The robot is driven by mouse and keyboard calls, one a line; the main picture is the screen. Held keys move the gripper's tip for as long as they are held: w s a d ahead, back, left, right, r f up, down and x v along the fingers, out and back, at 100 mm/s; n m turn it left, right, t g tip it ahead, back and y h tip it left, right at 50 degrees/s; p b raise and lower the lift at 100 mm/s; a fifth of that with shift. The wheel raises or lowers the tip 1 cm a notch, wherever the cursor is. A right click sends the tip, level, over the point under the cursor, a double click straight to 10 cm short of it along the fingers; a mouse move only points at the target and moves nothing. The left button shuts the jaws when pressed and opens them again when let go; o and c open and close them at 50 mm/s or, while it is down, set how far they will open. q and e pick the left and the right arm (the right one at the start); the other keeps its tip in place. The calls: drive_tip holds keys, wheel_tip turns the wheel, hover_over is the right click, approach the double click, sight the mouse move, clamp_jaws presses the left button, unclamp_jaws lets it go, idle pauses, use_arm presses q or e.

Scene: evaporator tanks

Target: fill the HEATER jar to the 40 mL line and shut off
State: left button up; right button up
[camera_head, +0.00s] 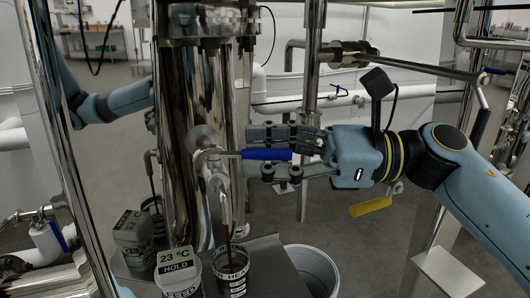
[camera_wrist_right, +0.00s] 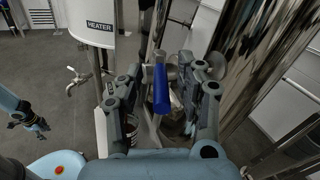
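The HEATER jar (camera_head: 232,283) stands on a dark shelf below a steel sampling spout (camera_head: 223,205). A thin dark red stream (camera_head: 229,240) runs from the spout into it. Dark liquid shows inside, but I cannot read its level against the 40 mL line. The blue valve handle (camera_head: 267,154) points sideways to the right. My right gripper (camera_head: 262,152) has its fingers around the handle. In the right wrist view the blue handle (camera_wrist_right: 161,90) lies between the spread fingers, with gaps on both sides. My left gripper (camera_wrist_right: 28,122) shows small in that view, empty, its fingers apart.
The FEED jar (camera_head: 181,276), with a lid reading 23 °C HOLD, stands left of the HEATER jar. Another labelled jar (camera_head: 133,238) is behind it. A white bucket (camera_head: 314,272) stands at right. A polished tank and pipes crowd the valve. A HEATER-labelled vessel (camera_wrist_right: 88,18) shows in the wrist view.

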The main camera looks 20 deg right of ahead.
drive_tip(key=v, duration=1.2)
idle(6.8)
